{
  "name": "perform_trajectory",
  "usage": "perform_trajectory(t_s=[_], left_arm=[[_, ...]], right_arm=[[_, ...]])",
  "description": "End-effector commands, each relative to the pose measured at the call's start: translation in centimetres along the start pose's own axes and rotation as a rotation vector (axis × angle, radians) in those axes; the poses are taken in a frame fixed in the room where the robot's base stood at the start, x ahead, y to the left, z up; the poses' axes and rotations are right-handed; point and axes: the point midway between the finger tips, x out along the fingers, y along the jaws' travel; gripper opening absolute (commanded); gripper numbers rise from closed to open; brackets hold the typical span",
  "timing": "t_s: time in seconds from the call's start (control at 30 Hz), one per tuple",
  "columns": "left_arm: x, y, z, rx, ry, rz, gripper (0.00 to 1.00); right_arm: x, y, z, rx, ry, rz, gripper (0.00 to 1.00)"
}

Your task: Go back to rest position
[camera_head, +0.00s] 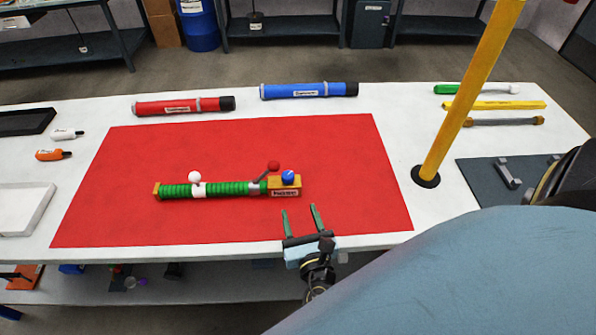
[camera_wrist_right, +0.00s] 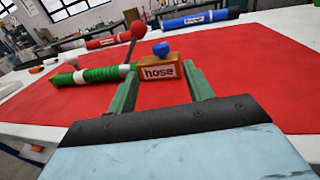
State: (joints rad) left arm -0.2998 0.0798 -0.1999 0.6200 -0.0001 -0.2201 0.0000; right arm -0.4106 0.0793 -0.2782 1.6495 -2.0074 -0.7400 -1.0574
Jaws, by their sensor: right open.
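My right gripper (camera_head: 300,220) is open and empty over the front edge of the red mat (camera_head: 340,150). Its green fingers also show in the right wrist view (camera_wrist_right: 160,92), apart, with the hose assembly beyond them. The green ribbed hose assembly (camera_head: 235,189) lies on the mat, with an orange end block (camera_head: 285,187) bearing a blue knob (camera_head: 288,178), a white ball knob (camera_head: 194,177) and a red ball lever (camera_head: 273,167). In the wrist view the block's label reads "hose" (camera_wrist_right: 158,72). The gripper appears apart from the block. My left gripper is not in view.
A red tube (camera_head: 180,106) and a blue tube (camera_head: 310,90) lie behind the mat. A yellow post (camera_head: 460,110) stands at right, near tools and a dark pad (camera_head: 480,175). The mat's front left is clear.

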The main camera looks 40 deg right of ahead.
Motion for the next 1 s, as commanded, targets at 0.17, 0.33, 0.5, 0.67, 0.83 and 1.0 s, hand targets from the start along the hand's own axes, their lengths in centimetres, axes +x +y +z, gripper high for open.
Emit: perform_trajectory(t_s=[0.17,0.33,0.5,0.67,0.83,1.0], left_arm=[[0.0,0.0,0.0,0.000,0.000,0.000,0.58],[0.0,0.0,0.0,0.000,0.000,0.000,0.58],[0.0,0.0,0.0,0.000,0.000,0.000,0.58],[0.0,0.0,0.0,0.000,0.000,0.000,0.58],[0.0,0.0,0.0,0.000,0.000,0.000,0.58],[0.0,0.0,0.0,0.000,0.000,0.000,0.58]], right_arm=[[0.0,0.0,0.0,-0.001,0.000,0.000,0.52],[0.0,0.0,0.0,0.000,0.000,0.000,0.52],[0.0,-0.1,0.0,0.002,0.000,-0.002,0.52],[0.2,-1.5,0.7,0.133,0.009,-0.073,0.52],[0.1,-5.8,1.9,0.554,0.035,-0.299,0.52],[-1.4,-9.2,1.7,1.042,0.077,-0.570,0.52]])
